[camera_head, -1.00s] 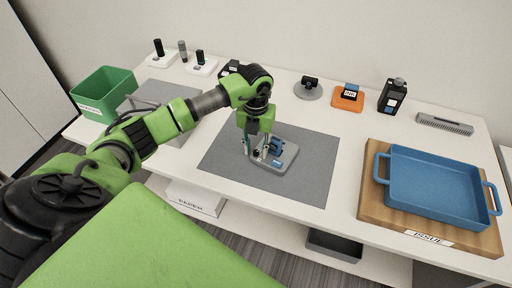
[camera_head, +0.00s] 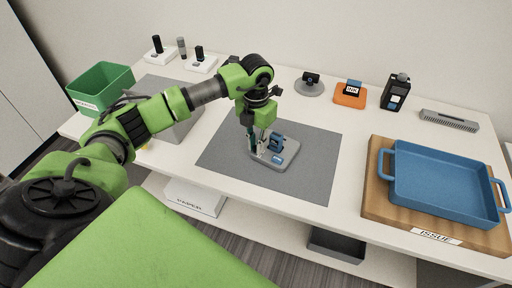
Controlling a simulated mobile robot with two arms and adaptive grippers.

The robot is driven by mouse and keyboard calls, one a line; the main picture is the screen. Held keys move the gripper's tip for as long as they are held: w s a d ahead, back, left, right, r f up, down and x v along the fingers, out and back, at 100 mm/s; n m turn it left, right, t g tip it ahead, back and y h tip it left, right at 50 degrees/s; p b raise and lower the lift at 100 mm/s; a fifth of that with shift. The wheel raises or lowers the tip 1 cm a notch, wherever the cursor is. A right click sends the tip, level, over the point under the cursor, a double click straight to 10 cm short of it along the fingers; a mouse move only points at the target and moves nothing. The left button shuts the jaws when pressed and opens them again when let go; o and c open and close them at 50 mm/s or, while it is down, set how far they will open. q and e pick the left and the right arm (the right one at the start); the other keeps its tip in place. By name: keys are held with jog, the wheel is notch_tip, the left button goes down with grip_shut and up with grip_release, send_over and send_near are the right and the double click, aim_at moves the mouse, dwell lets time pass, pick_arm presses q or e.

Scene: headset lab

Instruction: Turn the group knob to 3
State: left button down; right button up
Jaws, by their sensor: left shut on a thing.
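My left gripper (camera_head: 259,146) points down over a small grey device (camera_head: 288,158) on the dark grey mat (camera_head: 315,172). The device is a flat grey base with a blue and dark upright part (camera_head: 277,143) and a small blue patch at its front. The gripper is shut on a part at the left side of the device. The fingers hide that part, so I cannot tell if it is the group knob or read any number. My right gripper is not in view.
A blue tray (camera_head: 440,188) stands on a wooden board (camera_head: 374,207) at the right. A green bin (camera_head: 102,88) is at the back left. The mat's right side is clear.

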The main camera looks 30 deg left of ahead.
pick_arm(q)
jog(key=shift+m+b, duration=0.8)
jog(key=shift+m, duration=0.5)
jog(key=c, duration=2)
grip_release()
jog(key=shift+c, duration=0.2)
notch_tip(320, 180, up, 12)
